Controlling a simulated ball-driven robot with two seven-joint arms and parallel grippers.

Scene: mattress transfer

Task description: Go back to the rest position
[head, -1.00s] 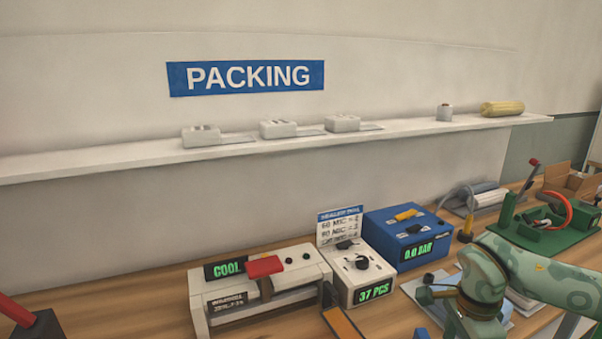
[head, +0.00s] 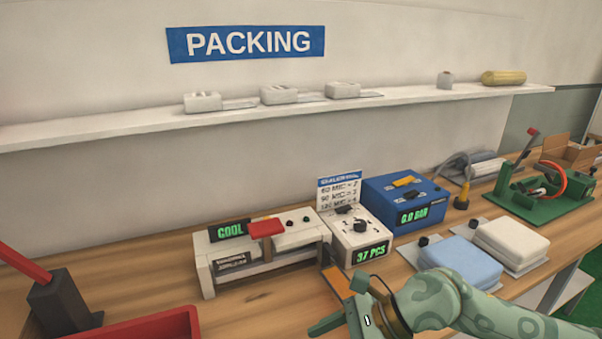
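My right gripper (head: 338,319) shows at the bottom of the head view, on the green patterned arm that comes in from the right. It is in front of the white box reading "37 PCS" (head: 345,228) and left of the light blue padded pack (head: 461,262). One green finger part points left; the rest is cut off or hidden, so I cannot tell whether it is open or shut. No held thing shows. My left gripper is out of view.
A white pack (head: 512,240) and a green fixture (head: 548,204) are at right. A red tray (head: 150,328) and dark post (head: 63,303) are front left.

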